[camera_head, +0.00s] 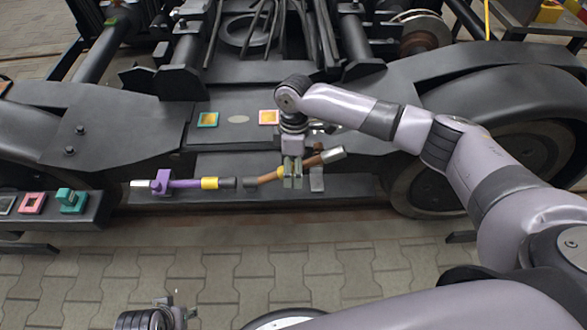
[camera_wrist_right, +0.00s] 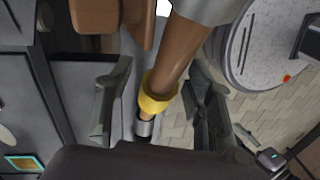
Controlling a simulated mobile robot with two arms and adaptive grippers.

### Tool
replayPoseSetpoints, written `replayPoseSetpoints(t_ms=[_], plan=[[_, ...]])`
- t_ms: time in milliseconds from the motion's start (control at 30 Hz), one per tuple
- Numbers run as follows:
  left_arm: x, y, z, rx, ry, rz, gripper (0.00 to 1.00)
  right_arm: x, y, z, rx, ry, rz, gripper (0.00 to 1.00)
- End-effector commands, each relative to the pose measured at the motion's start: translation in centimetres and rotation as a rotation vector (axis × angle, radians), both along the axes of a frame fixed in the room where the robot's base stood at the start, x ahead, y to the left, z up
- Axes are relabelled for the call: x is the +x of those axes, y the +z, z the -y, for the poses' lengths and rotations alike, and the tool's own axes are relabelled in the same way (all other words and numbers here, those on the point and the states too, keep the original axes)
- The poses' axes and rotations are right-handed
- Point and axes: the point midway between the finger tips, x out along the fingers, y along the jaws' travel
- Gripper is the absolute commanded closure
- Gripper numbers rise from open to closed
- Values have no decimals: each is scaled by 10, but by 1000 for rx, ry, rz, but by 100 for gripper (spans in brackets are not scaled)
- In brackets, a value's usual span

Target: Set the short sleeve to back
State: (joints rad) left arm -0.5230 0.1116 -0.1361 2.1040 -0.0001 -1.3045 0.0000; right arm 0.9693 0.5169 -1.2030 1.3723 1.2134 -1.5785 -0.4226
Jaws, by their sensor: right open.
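A brown bar (camera_head: 310,162) lies slanted over the dark beam, with a silver right end (camera_head: 332,154), a yellow collar and a dark left end (camera_head: 250,184). My right gripper (camera_head: 292,182) points down over the bar at its yellow collar. In the right wrist view the open fingers stand on either side of the yellow collar (camera_wrist_right: 158,104), apart from it. A purple bar (camera_head: 188,184) with a purple block, yellow band (camera_head: 210,183) and dark end lies to the left. Which part is the short sleeve I cannot tell. My left gripper (camera_head: 176,308) is only partly seen at the bottom edge.
A dark shelf (camera_head: 92,216) at the left carries a teal block (camera_head: 70,200) and a pink square frame (camera_head: 32,203). Two coloured square plates, teal-edged (camera_head: 208,119) and pink-edged (camera_head: 268,117), sit on the bogie frame. Paved floor (camera_head: 240,265) in front is clear.

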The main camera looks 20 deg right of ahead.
Motion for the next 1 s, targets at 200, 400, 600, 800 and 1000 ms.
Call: replayPoseSetpoints(t_ms=[200, 400, 600, 800, 1000], plan=[[0, 0, 0, 0, 0, 0, 60, 0, 0, 0, 0, 0, 0, 54], [0, 0, 0, 0, 0, 0, 60, 0, 0, 0, 0, 0, 0, 67], [0, 0, 0, 0, 0, 1, 60, 0, 0, 0, 0, 0, 0, 81], [0, 0, 0, 0, 0, 1, 60, 0, 0, 0, 0, 0, 0, 94], [0, 0, 0, 0, 0, 0, 60, 0, 1, 0, -1, -1, 1, 100]])
